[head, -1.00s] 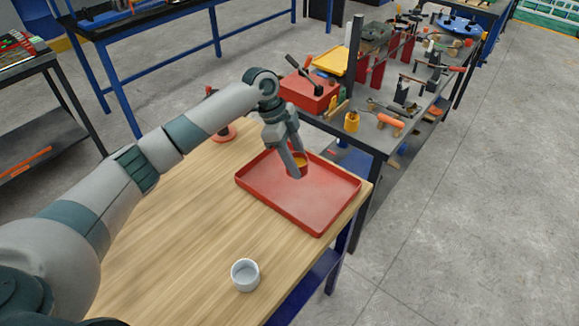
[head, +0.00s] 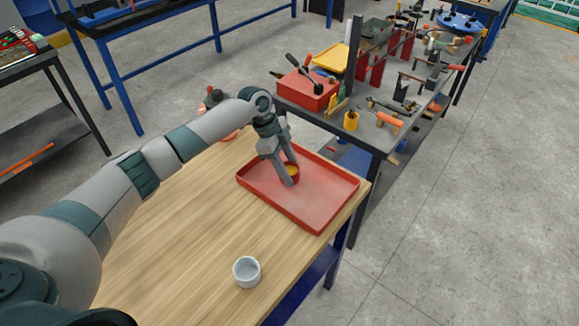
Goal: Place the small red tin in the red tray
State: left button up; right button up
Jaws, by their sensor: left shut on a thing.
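The small red tin (head: 294,171) with a yellow-orange inside is between the fingers of my left gripper (head: 287,176), which is shut on it. The gripper points down over the left-middle part of the red tray (head: 320,205). The tin is at or just above the tray floor; I cannot tell if it touches. The tray lies flat near the far right corner of the wooden table. One finger hides part of the tin. My right gripper is not in view.
A small white cup (head: 246,271) stands on the wooden table (head: 180,255) near its front right edge. A red object (head: 222,130) stands behind my left forearm. A workbench cluttered with tools and a red box (head: 306,92) stands beyond the tray. The table's middle is clear.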

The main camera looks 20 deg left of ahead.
pick_arm(q)
jog(key=shift+f, duration=0.2)
jog(key=shift+f, duration=0.1)
jog(key=o, duration=1.1)
jog(key=shift+o, duration=0.2)
